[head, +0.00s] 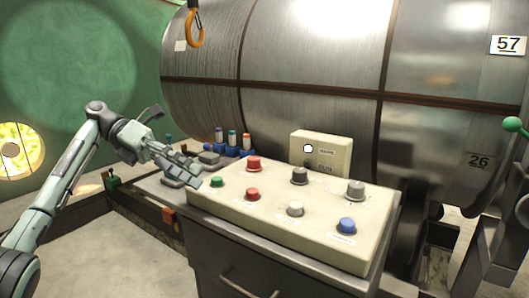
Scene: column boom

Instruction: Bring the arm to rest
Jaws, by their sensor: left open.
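My left arm comes in from the left. Its gripper (185,172) is open and empty at the left end of the beige control panel (330,247), near the green button (217,182). I cannot tell whether it touches the panel or the surface beside it. The panel also bears red buttons (254,163), a dark button (300,175), a grey one (356,188), a white one (295,208) and a blue one (347,225). A small beige box (335,146) with a white round lamp or knob (308,149) stands behind the panel. My right gripper is out of view.
The panel sits on a grey cabinet (230,250) with a handle. A large metal drum (310,60) fills the back. Several small bottles (232,138) stand behind the gripper. A green-knobbed lever (514,124) is at right. An orange hook (194,28) hangs above. Floor at left is clear.

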